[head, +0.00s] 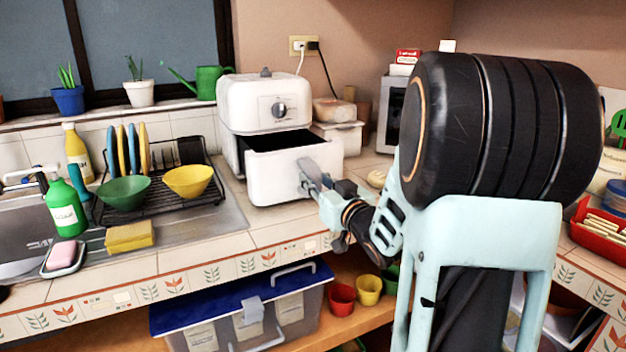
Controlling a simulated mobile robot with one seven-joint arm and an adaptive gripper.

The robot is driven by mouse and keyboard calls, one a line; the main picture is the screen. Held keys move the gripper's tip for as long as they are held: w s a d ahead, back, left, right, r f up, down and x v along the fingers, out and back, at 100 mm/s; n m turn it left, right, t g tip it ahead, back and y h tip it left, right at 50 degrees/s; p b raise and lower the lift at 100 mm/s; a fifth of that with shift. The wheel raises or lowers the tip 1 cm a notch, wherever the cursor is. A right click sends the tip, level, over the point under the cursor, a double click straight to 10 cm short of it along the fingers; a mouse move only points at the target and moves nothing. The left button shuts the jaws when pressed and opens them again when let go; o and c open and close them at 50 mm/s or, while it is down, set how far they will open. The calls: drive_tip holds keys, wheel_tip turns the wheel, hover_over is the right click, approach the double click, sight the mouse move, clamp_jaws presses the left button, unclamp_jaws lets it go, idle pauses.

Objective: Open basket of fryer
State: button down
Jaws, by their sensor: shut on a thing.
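The white air fryer (262,100) stands on the tiled counter against the wall, with a dial on its front. Its basket (270,179) is pulled out toward me, and the dark inside shows behind the white front panel. My gripper (310,174) is at the right part of that front panel and is shut on the basket's handle. The handle is mostly hidden by the fingers. My arm reaches in from the right and covers part of the counter.
A dish rack (165,200) with a green bowl (124,192) and a yellow bowl (188,181) stands left of the fryer. Plastic containers (340,135) sit close behind it on the right. The counter's tiled front edge (220,272) lies below the basket.

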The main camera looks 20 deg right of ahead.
drive_tip(key=shift+s, duration=0.15)
drive_tip(key=c, duration=1.6)
unclamp_jaws()
drive_tip(key=s, duration=1.2)
drive_tip(key=shift+d, duration=0.2)
drive_tip(key=shift+r, duration=0.1)
